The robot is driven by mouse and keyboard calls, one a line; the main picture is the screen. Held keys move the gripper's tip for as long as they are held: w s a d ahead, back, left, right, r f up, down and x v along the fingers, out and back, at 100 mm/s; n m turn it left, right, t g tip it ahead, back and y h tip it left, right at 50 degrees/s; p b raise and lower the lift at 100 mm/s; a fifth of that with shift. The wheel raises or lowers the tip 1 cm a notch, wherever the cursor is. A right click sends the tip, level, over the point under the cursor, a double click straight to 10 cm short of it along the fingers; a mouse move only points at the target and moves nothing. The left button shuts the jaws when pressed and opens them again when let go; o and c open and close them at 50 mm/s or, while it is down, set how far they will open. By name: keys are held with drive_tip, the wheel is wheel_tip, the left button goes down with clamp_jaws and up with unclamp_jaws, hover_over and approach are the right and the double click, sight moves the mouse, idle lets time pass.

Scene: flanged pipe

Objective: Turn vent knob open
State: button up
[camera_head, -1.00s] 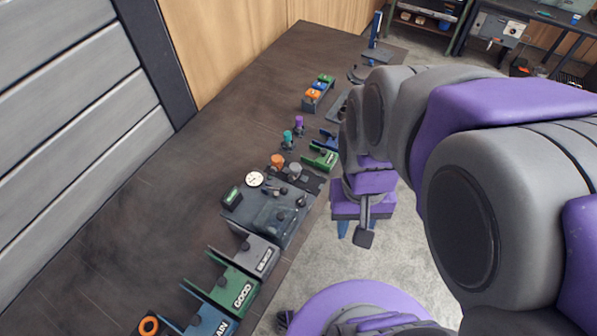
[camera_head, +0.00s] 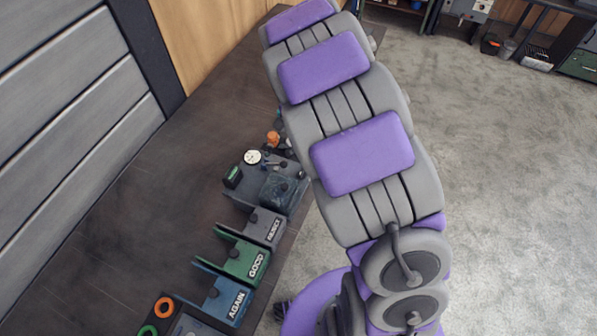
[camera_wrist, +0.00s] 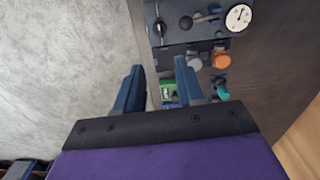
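The dark test station (camera_head: 240,193) stands on the table, left of my arm in the head view. It carries a white dial gauge (camera_head: 252,157) and small black knobs. The wrist view shows the gauge (camera_wrist: 238,17) at the top right, with a black round knob (camera_wrist: 185,22) and a small lever (camera_wrist: 207,17) beside it. Another dark knob (camera_wrist: 158,28) is near the station's edge. I cannot tell which knob is the vent. My gripper (camera_wrist: 160,66) is open and empty, its blue fingers apart and clear of the knobs. My arm hides it in the head view.
Grey REJECT (camera_head: 267,226), green GOOD (camera_head: 246,262) and blue AGAIN (camera_head: 223,300) trays line the table edge. An orange fitting (camera_wrist: 221,60), a grey one (camera_wrist: 194,62) and a teal one (camera_wrist: 222,90) sit beside the station. Open floor lies past the edge.

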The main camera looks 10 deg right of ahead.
drive_tip(key=b, duration=0.1)
approach(301, 171)
drive_tip(key=f+b, duration=0.1)
drive_tip(key=f, duration=0.6)
drive_tip(key=shift+a+f+b, duration=0.15)
drive_tip(key=shift+a+b, duration=0.05)
drive_tip(key=shift+b, duration=0.2)
drive_tip(key=shift+w+d+f, duration=0.1)
drive_tip(key=shift+d+f, duration=0.3)
drive_tip(key=shift+f, duration=0.35)
drive_tip(key=shift+a, duration=0.1)
drive_tip(key=shift+a, duration=0.2)
drive_tip(key=shift+c, duration=1.3)
drive_tip(key=shift+d, duration=0.1)
clamp_jaws()
